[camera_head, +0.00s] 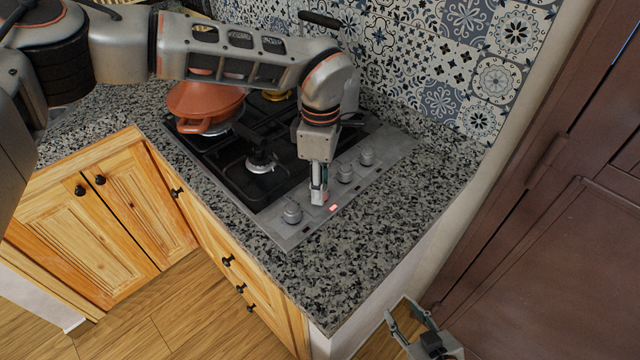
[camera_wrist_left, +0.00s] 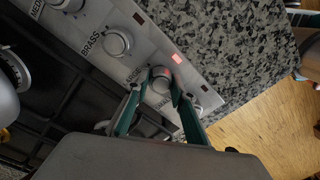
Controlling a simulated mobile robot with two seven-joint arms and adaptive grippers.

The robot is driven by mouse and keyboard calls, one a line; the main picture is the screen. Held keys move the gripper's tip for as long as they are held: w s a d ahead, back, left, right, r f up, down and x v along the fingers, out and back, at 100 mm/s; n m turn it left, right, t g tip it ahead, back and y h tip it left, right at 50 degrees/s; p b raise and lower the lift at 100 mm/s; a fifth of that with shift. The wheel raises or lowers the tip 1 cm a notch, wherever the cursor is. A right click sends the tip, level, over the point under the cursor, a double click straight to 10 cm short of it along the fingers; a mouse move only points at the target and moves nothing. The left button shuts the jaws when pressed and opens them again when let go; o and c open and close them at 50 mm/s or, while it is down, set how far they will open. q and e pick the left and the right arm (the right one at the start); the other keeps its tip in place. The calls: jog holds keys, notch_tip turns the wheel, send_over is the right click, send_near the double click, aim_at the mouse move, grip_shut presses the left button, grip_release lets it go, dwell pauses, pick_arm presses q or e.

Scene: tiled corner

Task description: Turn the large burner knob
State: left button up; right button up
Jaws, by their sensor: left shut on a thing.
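The hob's control strip (camera_head: 325,210) carries several round silver knobs in a row. My left gripper (camera_head: 318,200) points down over the strip and is shut on one knob (camera_wrist_left: 160,80), with green-edged fingers on either side of it. The arm and fingers hide most of that knob in the head view. A red light (camera_head: 332,208) glows beside it and also shows in the wrist view (camera_wrist_left: 177,58). The printed label by the gripped knob is partly covered. My right gripper (camera_head: 398,318) is low at the bottom, open and empty, away from the hob.
A free knob (camera_head: 292,213) lies to the left of the held one, and others (camera_head: 345,172) to the right. An orange pot (camera_head: 205,103) stands on the back-left burner. Speckled granite counter (camera_head: 350,262) surrounds the hob. A brown door (camera_head: 560,270) stands at right.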

pick_arm(q)
jog(key=o, duration=1.1)
jog(key=shift+r, duration=0.2)
notch_tip(320, 180, up, 12)
jog(key=shift+w, duration=0.25)
jog(key=shift+s+f, duration=0.1)
jog(key=shift+f, duration=0.1)
